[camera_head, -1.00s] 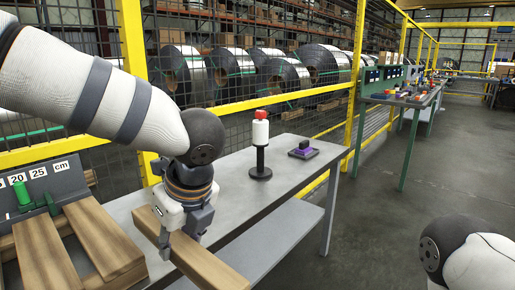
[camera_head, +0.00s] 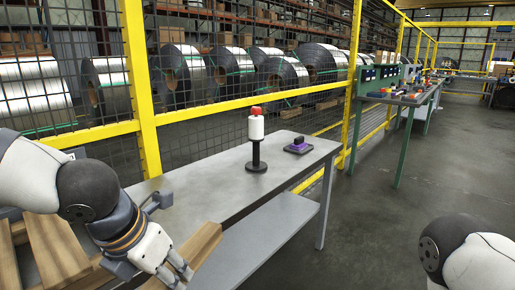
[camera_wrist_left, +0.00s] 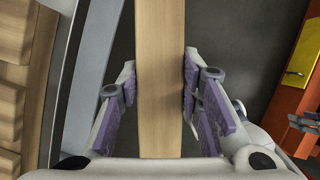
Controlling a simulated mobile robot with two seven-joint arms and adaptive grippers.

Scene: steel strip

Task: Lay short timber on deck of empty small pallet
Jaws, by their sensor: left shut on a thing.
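A short timber (camera_head: 203,245), a light brown squared piece, is held in my left gripper (camera_head: 179,277) at the bottom of the head view, in front of the grey table. In the left wrist view the timber (camera_wrist_left: 160,60) runs upright through the middle, between the two purple-padded fingers of the left gripper (camera_wrist_left: 159,92). The timber's far end is cut off by the frame. My right gripper is out of view; only part of the right arm shows.
Wooden boards (camera_head: 52,250) lie at lower left, partly behind my left arm. The grey table (camera_head: 215,195) carries a red-topped white cylinder on a black stand (camera_head: 257,140) and a purple block (camera_head: 299,145). A yellow-framed mesh fence (camera_head: 146,100) stands behind.

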